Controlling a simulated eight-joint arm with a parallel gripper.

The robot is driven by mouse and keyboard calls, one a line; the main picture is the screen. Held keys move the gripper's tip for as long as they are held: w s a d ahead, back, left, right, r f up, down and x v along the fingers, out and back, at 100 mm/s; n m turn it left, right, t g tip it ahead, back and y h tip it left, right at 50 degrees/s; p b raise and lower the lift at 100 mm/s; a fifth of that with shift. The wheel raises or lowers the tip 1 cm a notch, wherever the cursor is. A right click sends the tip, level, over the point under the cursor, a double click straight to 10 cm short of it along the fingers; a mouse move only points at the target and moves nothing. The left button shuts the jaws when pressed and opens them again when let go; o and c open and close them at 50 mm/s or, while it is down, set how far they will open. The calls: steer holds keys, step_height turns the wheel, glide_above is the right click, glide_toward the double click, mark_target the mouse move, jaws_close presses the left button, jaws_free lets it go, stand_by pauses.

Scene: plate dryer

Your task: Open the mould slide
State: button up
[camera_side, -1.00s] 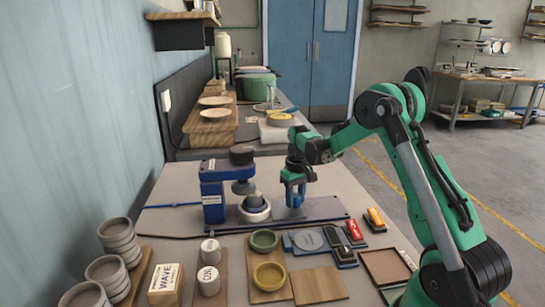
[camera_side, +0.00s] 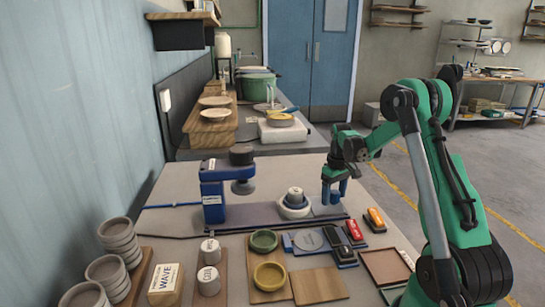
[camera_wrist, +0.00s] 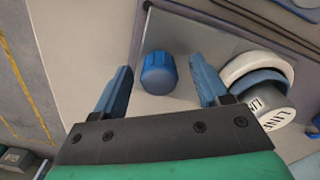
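The mould slide's light plate (camera_side: 326,209) lies near the right end of the long rail base (camera_side: 258,212). My gripper (camera_side: 335,196) is low over the plate's right end. In the wrist view, the blue knob (camera_wrist: 158,73) sits between my open fingers (camera_wrist: 160,92), with a gap on both sides. The mould (camera_wrist: 262,82), with partly readable lettering on its top, is just right of the fingers.
The bench right of the rail is narrow.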

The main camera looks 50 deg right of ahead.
steer(key=shift+r, duration=2.85)
steer(key=shift+a, duration=0.1)
steer(key=w+a+r+n+t+h, duration=0.1)
steer(key=w+a+r, duration=0.15)
steer(key=a, duration=0.45)
steer(key=w+a+r+n+t, duration=0.1)
steer(key=a+r, duration=0.2)
steer(key=a, duration=0.3)
steer(key=s+a+t, duration=0.2)
steer(key=a, duration=0.5)
steer(key=s+a+n+t+y, duration=0.1)
steer(key=s+a+t, duration=0.1)
steer(key=a, duration=0.6)
steer(key=shift+s+a+n+t, duration=0.25)
steer(key=shift+n+t, duration=0.05)
steer(key=shift+t, duration=0.3)
